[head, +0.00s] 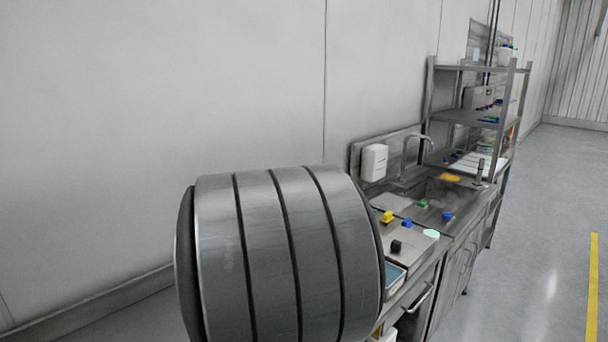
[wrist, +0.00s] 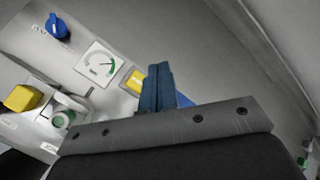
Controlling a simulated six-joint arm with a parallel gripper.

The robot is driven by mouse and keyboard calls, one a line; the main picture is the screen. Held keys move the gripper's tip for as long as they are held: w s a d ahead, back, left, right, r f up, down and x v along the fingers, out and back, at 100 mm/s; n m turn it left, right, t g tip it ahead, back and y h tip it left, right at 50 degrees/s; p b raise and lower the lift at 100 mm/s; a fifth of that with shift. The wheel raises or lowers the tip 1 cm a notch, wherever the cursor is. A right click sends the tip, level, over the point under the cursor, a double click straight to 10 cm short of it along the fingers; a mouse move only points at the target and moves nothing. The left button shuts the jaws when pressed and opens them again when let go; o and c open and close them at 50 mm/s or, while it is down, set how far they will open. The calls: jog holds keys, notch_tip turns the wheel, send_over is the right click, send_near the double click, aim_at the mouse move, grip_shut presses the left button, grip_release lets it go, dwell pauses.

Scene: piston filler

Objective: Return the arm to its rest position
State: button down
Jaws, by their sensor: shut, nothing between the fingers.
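My gripper (wrist: 160,72) shows in the wrist view with its two blue fingers together and nothing between them. It is in front of a pale panel (wrist: 100,25). Another yellow part (wrist: 134,82) is partly hidden behind the fingers. I cannot tell whether the fingers touch the panel. In the head view a large grey banded arm link of mine fills the lower middle, and my gripper is not seen.
A shelf rack (head: 468,117) stands behind. The floor (head: 535,270) at right is clear.

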notch_tip(320, 180, up, 13)
jog(key=a+n+g+h, duration=0.2)
jog(key=n+g+h, duration=0.3)
jog(key=n+h, duration=0.2)
notch_tip(320, 180, down, 10)
jog(key=shift+d, duration=0.15)
dwell(0.5)
jog(key=shift+f, duration=0.1)
dwell(3.0)
